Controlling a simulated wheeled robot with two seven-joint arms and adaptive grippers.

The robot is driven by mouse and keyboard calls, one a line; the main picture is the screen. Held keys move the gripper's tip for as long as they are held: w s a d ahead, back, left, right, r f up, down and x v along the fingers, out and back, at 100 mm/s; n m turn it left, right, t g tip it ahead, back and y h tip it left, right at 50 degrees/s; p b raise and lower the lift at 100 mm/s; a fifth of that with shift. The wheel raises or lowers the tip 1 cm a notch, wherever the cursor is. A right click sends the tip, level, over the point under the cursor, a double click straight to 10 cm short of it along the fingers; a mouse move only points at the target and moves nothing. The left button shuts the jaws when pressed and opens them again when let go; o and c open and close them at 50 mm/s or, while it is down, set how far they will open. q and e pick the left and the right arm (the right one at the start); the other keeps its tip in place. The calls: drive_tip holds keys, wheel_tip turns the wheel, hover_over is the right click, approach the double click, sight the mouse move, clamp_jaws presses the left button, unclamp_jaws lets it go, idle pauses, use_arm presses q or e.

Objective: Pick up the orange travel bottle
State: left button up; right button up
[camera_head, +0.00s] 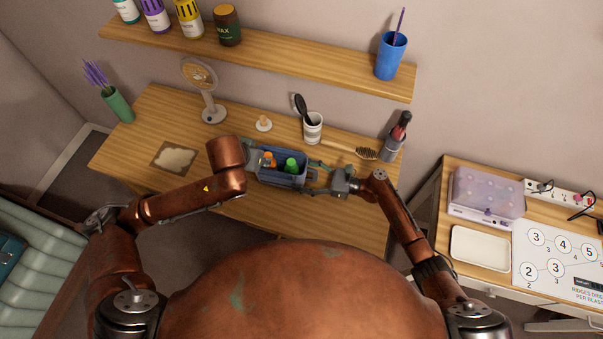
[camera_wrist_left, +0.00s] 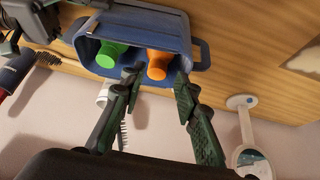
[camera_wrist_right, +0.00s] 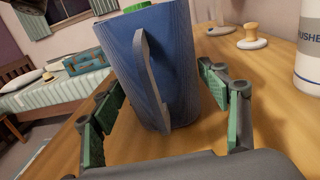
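The orange travel bottle (camera_head: 268,159) stands in a blue caddy (camera_head: 281,181) beside a green bottle (camera_head: 291,166). In the left wrist view, the orange bottle (camera_wrist_left: 157,64) and green bottle (camera_wrist_left: 107,54) show inside the caddy (camera_wrist_left: 150,25). My left gripper (camera_wrist_left: 160,80) is open, its fingertips on either side of the orange bottle; I cannot tell whether they touch it. In the head view my left arm partly hides this gripper. My right gripper (camera_head: 320,178) is open at the caddy's right end. In the right wrist view its fingers (camera_wrist_right: 160,105) are spread around the caddy's handle (camera_wrist_right: 150,80).
A shelf (camera_head: 300,55) hangs above. Bare tabletop lies in front.

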sight(266, 155)
drive_tip(key=c, duration=0.8)
use_arm(q)
drive_tip(key=shift+o, duration=1.4)
drive_tip(key=shift+w+f, duration=0.1)
drive_tip(key=shift+w, duration=0.05)
drive_tip(key=shift+o, duration=0.9)
drive_tip(key=w+n+g, duration=0.1)
drive_tip(key=w+f+n+g, duration=0.1)
drive_tip(key=n, duration=0.1)
drive_tip(key=w+n+g+y, duration=0.1)
drive_tip(key=w, duration=0.1)
drive_tip(key=shift+d+f+n, duration=0.3)
drive_tip(key=shift+d, duration=0.1)
drive_tip(key=shift+w+d+r+n+g, duration=0.15)
drive_tip(key=shift+w+n+g, duration=0.2)
drive_tip(key=shift+n+g, duration=0.25)
drive_tip(key=shift+w+d+r+n+g+y, duration=0.2)
drive_tip(key=shift+w+r+n+g+y, duration=0.1)
drive_tip(key=shift+n+g, duration=0.35)
drive_tip(key=shift+n, duration=0.25)
wheel_tip(266, 155, down, 12)
drive_tip(key=shift+r, duration=0.1)
